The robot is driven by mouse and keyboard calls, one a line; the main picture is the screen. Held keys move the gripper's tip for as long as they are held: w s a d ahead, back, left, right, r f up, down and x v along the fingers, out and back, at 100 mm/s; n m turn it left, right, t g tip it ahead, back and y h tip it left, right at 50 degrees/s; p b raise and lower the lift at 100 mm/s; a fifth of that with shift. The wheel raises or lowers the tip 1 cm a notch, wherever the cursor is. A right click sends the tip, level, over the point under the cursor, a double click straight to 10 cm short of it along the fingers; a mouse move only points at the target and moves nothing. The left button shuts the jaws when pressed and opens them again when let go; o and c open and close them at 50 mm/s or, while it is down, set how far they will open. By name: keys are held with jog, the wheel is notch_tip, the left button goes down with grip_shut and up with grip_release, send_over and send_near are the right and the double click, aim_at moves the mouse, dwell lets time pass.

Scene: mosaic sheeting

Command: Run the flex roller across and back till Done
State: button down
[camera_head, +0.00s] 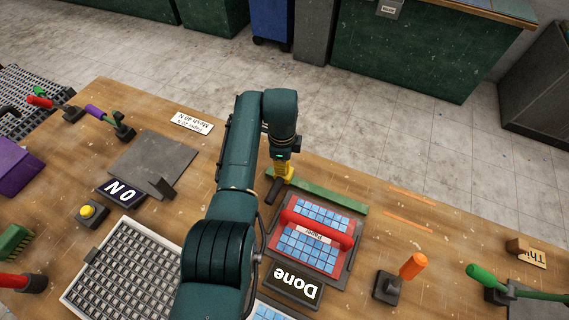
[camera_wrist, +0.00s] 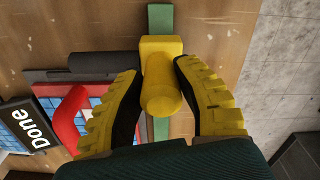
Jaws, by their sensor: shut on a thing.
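My gripper (camera_head: 284,170) is shut on a yellow handle (camera_wrist: 160,85) at the far edge of the bench. In the wrist view the handle stands between my two yellow fingers (camera_wrist: 160,110). A dark roller (camera_wrist: 90,66) reaches left from beside the handle and appears to be the flex roller; its join is partly hidden. It also shows in the head view (camera_head: 273,192). The black Done sign (camera_head: 293,287) is at the near side.
A green strip (camera_head: 335,197) runs along the bench by the handle. An orange-handled tool (camera_head: 412,266) and a green-handled one (camera_head: 482,276) stand right. A grey grid tray (camera_head: 125,270), a dark plate (camera_head: 150,160) and an ON sign (camera_head: 122,192) are left.

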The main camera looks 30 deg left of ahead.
jog(key=shift+s+a+f, duration=0.1)
jog(key=shift+f, duration=0.15)
jog(key=c, duration=0.7)
grip_release()
jog(key=shift+a+r, duration=0.1)
jog(key=shift+a, duration=0.1)
jog(key=shift+d, duration=0.1)
jog(key=shift+r, duration=0.1)
jog(key=shift+r, duration=0.2)
notch_tip(320, 180, up, 12)
jog(key=shift+f, duration=0.25)
